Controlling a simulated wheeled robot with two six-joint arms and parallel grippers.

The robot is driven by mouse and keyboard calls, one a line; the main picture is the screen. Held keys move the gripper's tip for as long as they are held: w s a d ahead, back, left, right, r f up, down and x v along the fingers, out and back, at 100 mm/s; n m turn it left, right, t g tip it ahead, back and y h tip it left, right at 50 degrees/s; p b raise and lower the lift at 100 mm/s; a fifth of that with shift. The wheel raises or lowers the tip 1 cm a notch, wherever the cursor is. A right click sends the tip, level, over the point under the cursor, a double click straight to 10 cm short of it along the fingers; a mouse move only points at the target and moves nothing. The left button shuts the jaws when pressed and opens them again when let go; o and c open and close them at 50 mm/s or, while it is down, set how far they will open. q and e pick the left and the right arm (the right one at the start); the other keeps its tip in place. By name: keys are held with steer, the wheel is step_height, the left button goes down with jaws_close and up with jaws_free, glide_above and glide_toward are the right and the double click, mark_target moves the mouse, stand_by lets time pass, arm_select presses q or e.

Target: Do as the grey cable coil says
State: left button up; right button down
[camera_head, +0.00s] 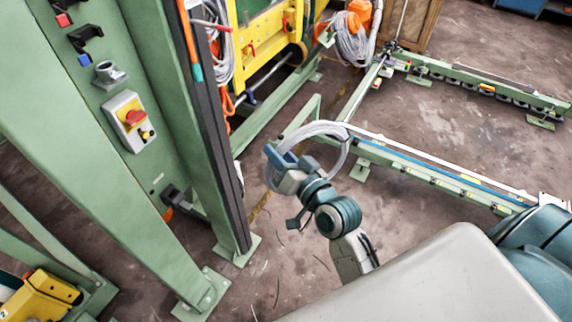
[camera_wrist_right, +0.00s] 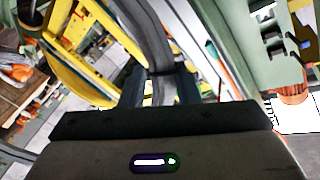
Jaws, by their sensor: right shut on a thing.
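My right gripper (camera_head: 279,156), with blue fingers, is shut on a grey cable coil (camera_head: 318,128) and holds it in the air in the middle of the head view. The coil hangs as a loose loop around the gripper, with part of it hidden behind the wrist. In the right wrist view, the coil (camera_wrist_right: 155,45) runs as a grey band between the two fingers. No writing on the coil can be read. My left gripper is not in view.
A green post with a red-and-yellow switch box (camera_head: 130,121) stands at the left. More grey cable (camera_head: 350,43) hangs by the yellow frame (camera_head: 262,40) at the back. A low green rail (camera_head: 425,175) crosses the floor to the right. Open brown floor (camera_head: 420,115) lies beyond.

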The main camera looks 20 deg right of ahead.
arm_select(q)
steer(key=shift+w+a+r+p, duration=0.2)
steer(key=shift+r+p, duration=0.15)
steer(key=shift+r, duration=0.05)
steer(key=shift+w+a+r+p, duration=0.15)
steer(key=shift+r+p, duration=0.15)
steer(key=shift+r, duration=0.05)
arm_select(e)
step_height(320, 180, up, 22)
steer(key=w+a+n+g+y, duration=0.1)
steer(key=a+n+g+y, duration=0.2)
steer(key=n+g+y, duration=0.6)
steer(key=shift+n+y, duration=0.9)
steer(key=shift+y, duration=1)
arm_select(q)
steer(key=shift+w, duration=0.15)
arm_select(e)
steer(key=shift+w+f, duration=0.1)
